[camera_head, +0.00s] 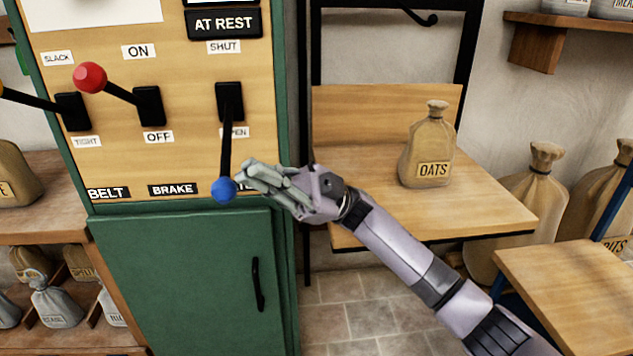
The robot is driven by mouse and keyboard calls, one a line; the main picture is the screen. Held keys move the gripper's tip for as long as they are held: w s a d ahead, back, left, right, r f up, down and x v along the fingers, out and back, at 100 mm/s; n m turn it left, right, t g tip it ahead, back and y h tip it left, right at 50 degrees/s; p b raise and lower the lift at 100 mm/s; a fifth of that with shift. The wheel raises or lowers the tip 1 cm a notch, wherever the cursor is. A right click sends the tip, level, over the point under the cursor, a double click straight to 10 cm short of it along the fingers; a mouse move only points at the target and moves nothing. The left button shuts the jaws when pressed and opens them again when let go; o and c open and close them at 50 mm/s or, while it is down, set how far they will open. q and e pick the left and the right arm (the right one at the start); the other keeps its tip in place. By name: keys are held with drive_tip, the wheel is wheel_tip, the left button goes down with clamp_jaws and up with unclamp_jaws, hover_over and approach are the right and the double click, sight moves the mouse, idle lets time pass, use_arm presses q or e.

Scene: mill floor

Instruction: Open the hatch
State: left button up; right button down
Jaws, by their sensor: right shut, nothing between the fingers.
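The hatch lever is a black rod with a blue knob (224,190) on the wooden panel of the green cabinet. Its slot has a SHUT label (223,47) above and a partly covered label below, reading "...EN". The lever hangs down, its knob at the low end. My right gripper (247,178) is shut and empty, its fingertips right beside the blue knob on its right. I cannot tell whether they touch it. The hatch itself is not identifiable here. My left gripper is not in view.
The brake lever with a red knob (90,77) and the belt lever (35,100) stand to the left on the panel. An OATS sack (428,150) sits on a wooden shelf (375,205) behind my right arm. A sign (223,23) reads AT REST.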

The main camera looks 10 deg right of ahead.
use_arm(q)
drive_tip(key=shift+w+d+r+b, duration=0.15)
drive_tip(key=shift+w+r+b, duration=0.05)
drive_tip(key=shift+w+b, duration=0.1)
use_arm(e)
drive_tip(key=v, duration=1)
drive_tip(key=shift+w+r, duration=0.2)
drive_tip(key=shift+r, duration=0.05)
